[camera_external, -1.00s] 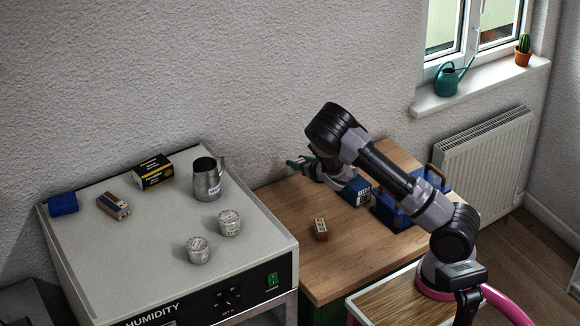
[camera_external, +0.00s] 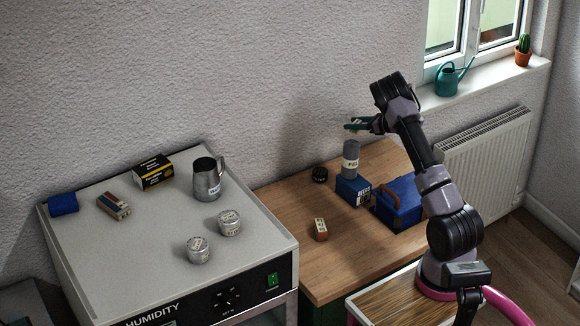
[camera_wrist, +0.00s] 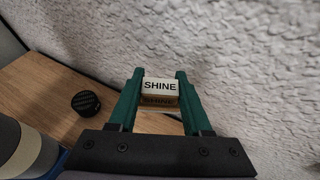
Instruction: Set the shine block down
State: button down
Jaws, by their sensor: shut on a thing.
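The shine block (camera_wrist: 160,87) has a white face marked SHINE and a tan wooden side. In the wrist view it sits between the two green fingers of my gripper (camera_wrist: 160,78), which is shut on it. In the external view my gripper (camera_external: 357,124) is raised in the air above the back of the wooden table (camera_external: 285,215), near the wall. The block is too small or hidden to make out there.
A similar small tan block (camera_external: 320,229) lies on the table. The table's left front is clear.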

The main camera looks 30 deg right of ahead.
jog(key=s+d+f, duration=0.2)
jog(key=d+f, duration=0.2)
jog(key=d, duration=0.4)
send_over(372, 156)
notch_tip(372, 156, down, 5)
jog(key=shift+f, duration=2.25)
jog(key=shift+f, duration=0.1)
jog(key=shift+c, duration=1.7)
grip_release()
